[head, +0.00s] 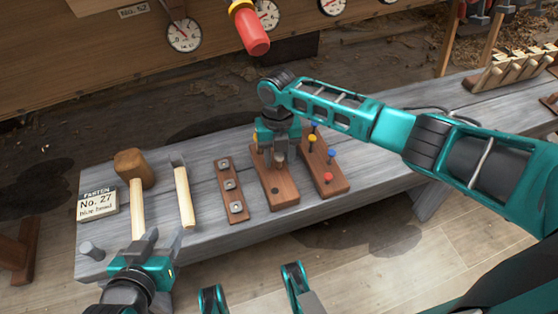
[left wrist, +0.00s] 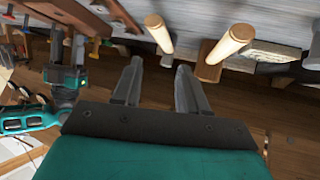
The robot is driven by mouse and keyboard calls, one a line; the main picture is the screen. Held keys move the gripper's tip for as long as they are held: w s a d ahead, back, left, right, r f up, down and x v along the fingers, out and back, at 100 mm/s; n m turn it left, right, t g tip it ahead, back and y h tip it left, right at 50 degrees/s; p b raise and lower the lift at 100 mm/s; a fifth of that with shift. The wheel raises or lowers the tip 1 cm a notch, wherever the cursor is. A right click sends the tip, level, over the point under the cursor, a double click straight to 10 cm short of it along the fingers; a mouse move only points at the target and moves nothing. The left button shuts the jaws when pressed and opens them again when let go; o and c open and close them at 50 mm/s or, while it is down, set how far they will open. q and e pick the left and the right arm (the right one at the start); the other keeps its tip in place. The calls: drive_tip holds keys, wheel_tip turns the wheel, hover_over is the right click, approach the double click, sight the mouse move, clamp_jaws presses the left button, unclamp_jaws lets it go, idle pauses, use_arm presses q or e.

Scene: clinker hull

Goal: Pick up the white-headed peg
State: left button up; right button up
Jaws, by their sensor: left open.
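I cannot make out a white-headed peg in either view. A brown peg block (head: 330,176) holds several pegs with blue, yellow and red heads. My left gripper (head: 161,243) is open and empty at the bench's front edge, right of the stub; its spread fingers show in the left wrist view (left wrist: 158,88). My right gripper (head: 279,153) points down over a second brown block (head: 284,197), hiding part of it.
On the grey bench (head: 214,213) lie a wooden mallet (head: 137,205), a wood-handled tool (head: 184,197) and a strip with metal nuts (head: 231,190). A card (head: 98,204) reads No. 27, blue head. A red cylinder (head: 252,33) hangs above. Gauges line the hull behind.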

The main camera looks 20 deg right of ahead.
clamp_jaws()
idle(0.3)
